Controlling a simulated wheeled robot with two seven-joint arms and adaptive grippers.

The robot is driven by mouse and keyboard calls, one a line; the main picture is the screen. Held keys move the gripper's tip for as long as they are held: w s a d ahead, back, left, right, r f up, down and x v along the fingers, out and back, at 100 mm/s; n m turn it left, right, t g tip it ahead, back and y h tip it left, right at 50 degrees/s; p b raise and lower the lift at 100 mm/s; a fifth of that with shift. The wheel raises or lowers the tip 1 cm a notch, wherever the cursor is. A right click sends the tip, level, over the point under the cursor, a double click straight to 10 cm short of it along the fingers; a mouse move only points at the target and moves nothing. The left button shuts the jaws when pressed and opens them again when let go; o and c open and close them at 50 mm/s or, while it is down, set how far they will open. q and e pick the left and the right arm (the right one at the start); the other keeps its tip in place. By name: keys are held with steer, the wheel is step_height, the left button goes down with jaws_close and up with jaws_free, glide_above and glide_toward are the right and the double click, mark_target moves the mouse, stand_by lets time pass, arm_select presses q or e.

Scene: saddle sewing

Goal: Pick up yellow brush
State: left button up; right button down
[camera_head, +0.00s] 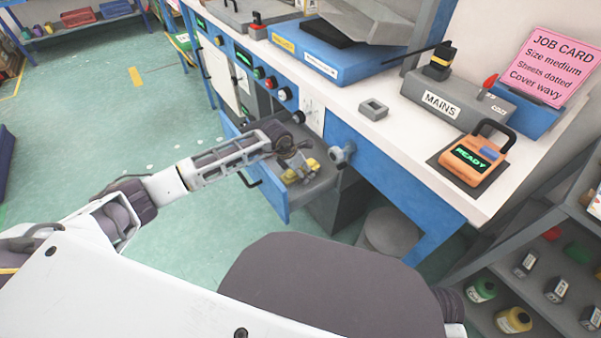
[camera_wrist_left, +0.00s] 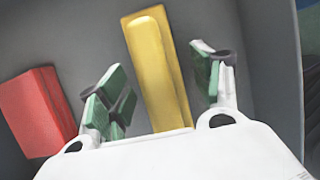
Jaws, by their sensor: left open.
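The yellow brush (camera_wrist_left: 152,50) shows in the left wrist view as a long yellow piece with a raised top, lying in a grey drawer. My left gripper (camera_wrist_left: 160,78) is open, with its green-padded fingers on either side of the brush; gaps remain between pads and brush. In the head view my left gripper (camera_head: 293,160) reaches into the open blue-fronted drawer (camera_head: 268,190), and a bit of the yellow brush (camera_head: 313,164) shows by the fingers. The brush's near end is hidden behind my gripper body in the wrist view. My right gripper is not in view.
A red block (camera_wrist_left: 36,108) lies left of the brush in the drawer. The drawer wall (camera_wrist_left: 275,70) stands close on the right. Above the drawer, the white worktop (camera_head: 425,140) holds a grey MAINS box (camera_head: 455,108) and an orange READY device (camera_head: 476,158).

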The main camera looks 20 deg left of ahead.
arm_select(q)
steer(key=c, duration=1.2)
steer(key=shift+o, duration=0.2)
steer(key=shift+r, duration=0.15)
